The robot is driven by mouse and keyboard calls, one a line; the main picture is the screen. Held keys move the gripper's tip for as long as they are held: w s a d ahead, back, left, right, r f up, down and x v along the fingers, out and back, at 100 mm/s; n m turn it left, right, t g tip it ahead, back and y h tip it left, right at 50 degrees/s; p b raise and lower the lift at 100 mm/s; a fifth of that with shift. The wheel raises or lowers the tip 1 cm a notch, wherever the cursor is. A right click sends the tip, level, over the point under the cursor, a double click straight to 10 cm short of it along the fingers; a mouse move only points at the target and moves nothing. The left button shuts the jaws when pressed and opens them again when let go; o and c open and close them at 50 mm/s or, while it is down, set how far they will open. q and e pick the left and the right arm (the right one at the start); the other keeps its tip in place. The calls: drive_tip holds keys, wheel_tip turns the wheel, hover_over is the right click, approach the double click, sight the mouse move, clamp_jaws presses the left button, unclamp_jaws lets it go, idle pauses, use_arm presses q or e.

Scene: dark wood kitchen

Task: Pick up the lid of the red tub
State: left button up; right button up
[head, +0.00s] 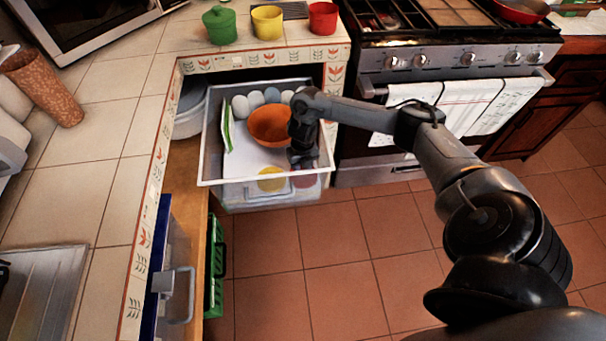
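The red tub (323,18) stands open, without a lid, on the tiled counter at the top. A reddish round thing (306,180), which looks like its lid, lies at the front right of the pulled-out drawer (212,150), partly seen through the clear front. A yellow lid-like disc (270,180) lies to its left. My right gripper (303,164) points down inside the drawer, just above or behind the reddish thing. Its fingertips are small and dark, so I cannot tell whether it is open or touches anything. My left gripper is out of view.
An orange bowl (269,125) sits left of my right gripper, with several eggs (241,106) behind it. A green tub (219,25) and a yellow tub (267,21) stand on the counter. The stove (450,58) is to the right.

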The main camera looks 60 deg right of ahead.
drive_tip(key=shift+c, duration=1.3)
drive_tip(key=shift+r, duration=0.1)
